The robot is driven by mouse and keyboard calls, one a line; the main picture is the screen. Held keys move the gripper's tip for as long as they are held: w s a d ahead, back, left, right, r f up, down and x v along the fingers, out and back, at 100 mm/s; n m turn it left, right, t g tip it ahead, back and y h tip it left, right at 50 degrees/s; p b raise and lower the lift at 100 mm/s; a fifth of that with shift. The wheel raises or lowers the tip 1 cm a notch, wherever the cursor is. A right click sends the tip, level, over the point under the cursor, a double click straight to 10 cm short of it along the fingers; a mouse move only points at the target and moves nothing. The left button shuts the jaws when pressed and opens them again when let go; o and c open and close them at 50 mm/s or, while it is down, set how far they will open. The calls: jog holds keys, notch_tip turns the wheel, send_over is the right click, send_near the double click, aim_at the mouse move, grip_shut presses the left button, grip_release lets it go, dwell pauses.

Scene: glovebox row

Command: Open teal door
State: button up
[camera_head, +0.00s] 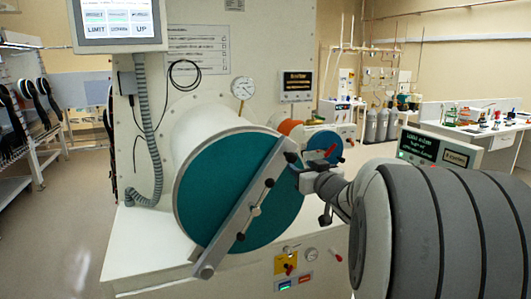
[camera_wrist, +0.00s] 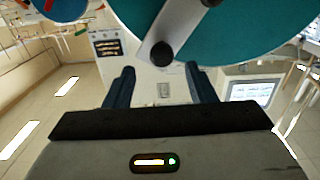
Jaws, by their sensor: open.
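The round teal door (camera_head: 228,180) covers the front end of a white cylinder (camera_head: 200,128) and looks shut. A grey bar (camera_head: 225,235) crosses it diagonally, with dark knobs and a small handle (camera_head: 254,211) near its middle. My gripper (camera_head: 296,163) is beside the bar's upper right end. In the wrist view, my gripper (camera_wrist: 161,82) is open with nothing between its two dark fingers. The teal door (camera_wrist: 245,30) fills the top there, and the bar's end with a black knob (camera_wrist: 162,54) lies just beyond the fingertips, apart from them as far as I can tell.
A screen (camera_head: 120,22) hangs at upper left with a ribbed hose. A control panel (camera_head: 293,265) is below the door. Open floor (camera_head: 55,235) lies at left.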

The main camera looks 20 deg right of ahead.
aim_at(294, 158)
jog(key=shift+w+r+y, duration=0.25)
jog(key=shift+w+y, duration=0.05)
jog(key=shift+w, duration=0.25)
jog(key=w+p, duration=0.1)
jog(key=w, duration=0.6)
jog(key=shift+a, duration=0.1)
jog(key=shift+s, duration=0.1)
jog(key=shift+c, duration=0.3)
grip_shut()
